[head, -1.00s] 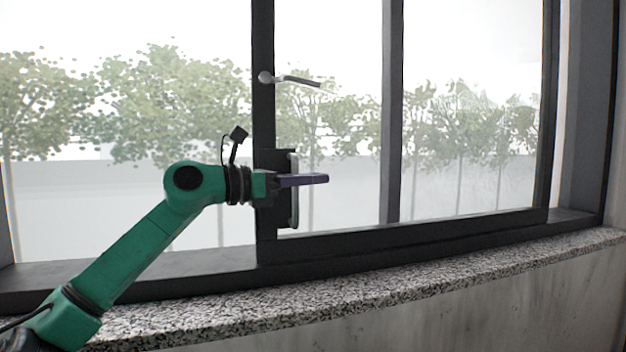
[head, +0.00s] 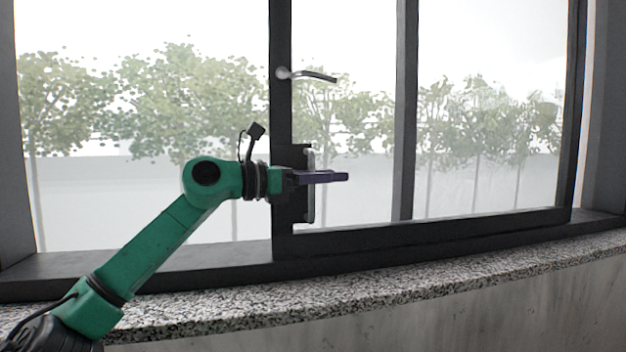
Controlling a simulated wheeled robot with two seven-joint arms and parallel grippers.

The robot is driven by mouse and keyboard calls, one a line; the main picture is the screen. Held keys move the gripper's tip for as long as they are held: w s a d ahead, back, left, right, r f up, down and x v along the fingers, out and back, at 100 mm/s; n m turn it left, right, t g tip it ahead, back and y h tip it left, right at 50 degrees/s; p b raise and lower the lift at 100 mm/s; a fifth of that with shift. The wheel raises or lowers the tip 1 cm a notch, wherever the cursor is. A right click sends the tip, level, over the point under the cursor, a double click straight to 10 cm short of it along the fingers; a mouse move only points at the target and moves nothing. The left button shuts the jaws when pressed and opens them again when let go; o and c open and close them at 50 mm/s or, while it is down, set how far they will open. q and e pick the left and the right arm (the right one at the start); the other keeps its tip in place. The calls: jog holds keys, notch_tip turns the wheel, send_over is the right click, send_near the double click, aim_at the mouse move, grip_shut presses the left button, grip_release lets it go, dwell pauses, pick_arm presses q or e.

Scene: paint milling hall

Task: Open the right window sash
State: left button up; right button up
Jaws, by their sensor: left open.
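The right window sash (head: 430,228) is a dark-framed pane in the head view, with its left upright (head: 280,120) near the middle. A pale vertical pull handle (head: 310,207) on a dark backing sits low on that upright. My left gripper (head: 330,177) is at this handle, its purple fingers pointing right and crossing in front of it. The gripper is open; the fingers overlap in this view, and I cannot tell whether they touch the handle. A grey lever (head: 312,76) is higher on the same upright. My right gripper is not in view.
A second dark upright (head: 405,120) shows in the right part of the window. A speckled stone sill (head: 400,285) runs below the window, above a grey wall (head: 480,310). The sill is bare. Trees (head: 190,105) show outside.

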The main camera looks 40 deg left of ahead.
pick_arm(q)
jog(key=b+v, duration=0.8)
jog(key=v, duration=0.6)
jog(key=shift+b, duration=0.4)
jog(key=shift+s+f, duration=0.1)
